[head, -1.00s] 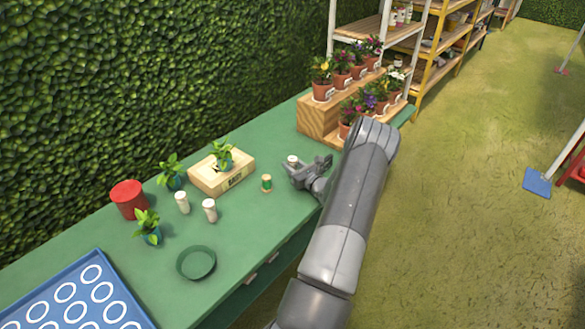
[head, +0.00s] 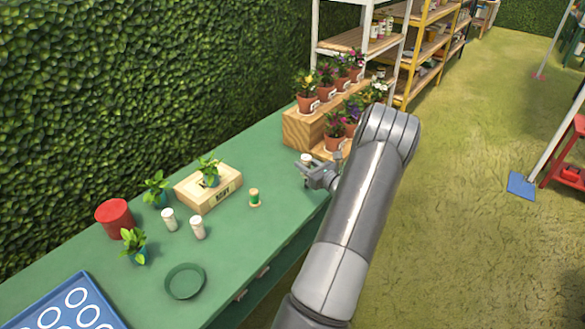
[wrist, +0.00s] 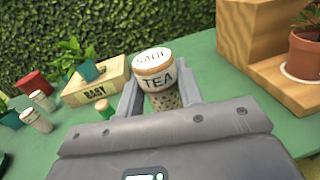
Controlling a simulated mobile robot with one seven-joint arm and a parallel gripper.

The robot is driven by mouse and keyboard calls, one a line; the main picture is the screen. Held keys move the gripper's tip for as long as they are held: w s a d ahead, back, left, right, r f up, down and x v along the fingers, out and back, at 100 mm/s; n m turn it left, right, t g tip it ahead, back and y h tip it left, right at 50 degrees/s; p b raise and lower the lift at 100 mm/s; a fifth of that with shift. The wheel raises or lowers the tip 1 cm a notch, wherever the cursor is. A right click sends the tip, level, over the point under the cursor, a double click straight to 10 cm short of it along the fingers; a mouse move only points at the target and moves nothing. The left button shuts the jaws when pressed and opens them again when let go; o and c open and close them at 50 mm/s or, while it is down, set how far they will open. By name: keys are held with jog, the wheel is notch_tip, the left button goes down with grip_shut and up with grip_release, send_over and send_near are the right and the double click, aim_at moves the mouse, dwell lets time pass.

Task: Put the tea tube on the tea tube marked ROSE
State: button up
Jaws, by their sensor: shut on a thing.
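A white tea tube (wrist: 158,78) printed TEA, its lid lettered in what looks like SAGE, stands upright in my gripper (wrist: 157,92) in the wrist view. The fingers are shut on its sides. In the head view my gripper (head: 318,172) is over the table's right part, near the flower stand, with the tube's pale top (head: 306,158) showing. Two more white tubes stand on the table, one on the left (head: 168,219) and one on the right (head: 197,228). I cannot read their markings, so I cannot tell which is ROSE.
A green spool-like item (head: 254,198) stands between the white tubes and my gripper. A wooden box marked BABY (wrist: 96,84) holds a plant. A red pot (head: 114,217), small plants, a green dish (head: 185,281) and a blue tray (head: 60,310) lie left. A wooden stand (head: 300,127) holds potted flowers.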

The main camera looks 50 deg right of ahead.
jog(key=shift+s+d+r, duration=0.1)
jog(key=shift+s+r, duration=0.4)
jog(key=shift+s, duration=0.2)
jog(key=w+a+r+n+g+y, duration=0.1)
jog(key=w+a+r+n+y, duration=0.3)
jog(key=a, duration=0.6)
jog(key=w+a+r+n+g+y, duration=0.1)
jog(key=w+a+n+y, duration=0.1)
jog(key=a+y, duration=0.5)
jog(key=w+a+r+n+g+y, duration=0.1)
jog(key=w+a+r+n+y, duration=0.2)
jog(key=a, duration=0.9)
send_over(196, 220)
jog(key=f, duration=0.6)
jog(key=shift+s+d+f, duration=0.1)
jog(key=shift+s+d, duration=0.1)
jog(key=shift+s, duration=0.05)
jog(key=shift+w+a+f, duration=0.25)
jog(key=shift+w+f, duration=0.05)
jog(key=shift+f, duration=1.95)
jog(key=o, duration=1)
jog(key=shift+f, duration=0.1)
jog(key=shift+c, duration=0.2)
